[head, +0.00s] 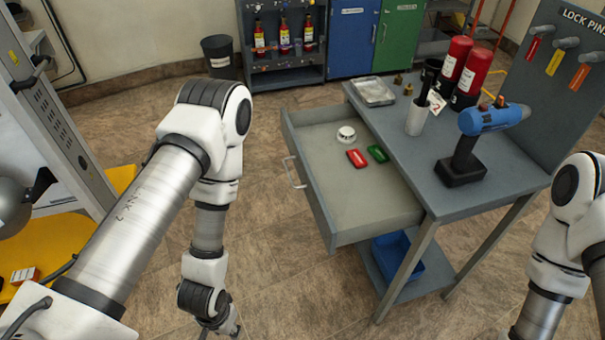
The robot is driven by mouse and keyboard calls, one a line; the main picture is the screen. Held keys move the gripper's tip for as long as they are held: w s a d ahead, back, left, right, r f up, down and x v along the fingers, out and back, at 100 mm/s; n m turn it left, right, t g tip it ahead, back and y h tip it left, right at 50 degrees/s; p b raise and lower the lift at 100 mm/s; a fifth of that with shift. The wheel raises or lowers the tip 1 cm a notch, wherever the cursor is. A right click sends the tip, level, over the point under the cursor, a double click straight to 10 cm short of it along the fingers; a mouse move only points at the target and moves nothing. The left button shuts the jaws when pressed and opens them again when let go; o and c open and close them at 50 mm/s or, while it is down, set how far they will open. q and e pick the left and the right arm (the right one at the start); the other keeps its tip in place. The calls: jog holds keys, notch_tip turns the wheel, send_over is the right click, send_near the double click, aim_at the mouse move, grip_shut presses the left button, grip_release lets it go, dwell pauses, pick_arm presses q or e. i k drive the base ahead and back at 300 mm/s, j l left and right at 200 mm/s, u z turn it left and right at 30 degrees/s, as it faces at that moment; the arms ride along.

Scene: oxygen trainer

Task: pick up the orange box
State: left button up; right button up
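I see no plain orange box for certain. A small orange-red and white box (24,275) lies on the yellow surface (62,240) at the far left; it may be the one. In the open drawer (350,215) lie a small red item (357,158) and a small green item (377,153), both flat. My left gripper (222,329) hangs low over the floor, left of the drawer and apart from these things. It is partly cut off by the bottom edge, and its fingers are unclear. My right arm shows at the right edge; its gripper is out of view.
The grey workbench (490,200) holds a blue drill (480,135), red cylinders (462,70), a white cup (417,118) and a metal tray (374,91). A white round item (346,134) is in the drawer. A blue bin (398,262) sits below. Floor between the arm and drawer is clear.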

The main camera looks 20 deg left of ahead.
aim_at(18, 277)
jog(key=u, duration=2.7)
jog(key=i+l+z, duration=0.1)
jog(key=i+l, duration=0.8)
jog(key=i+l+z, duration=0.15)
jog(key=i+l, duration=0.65)
jog(key=i, duration=0.2)
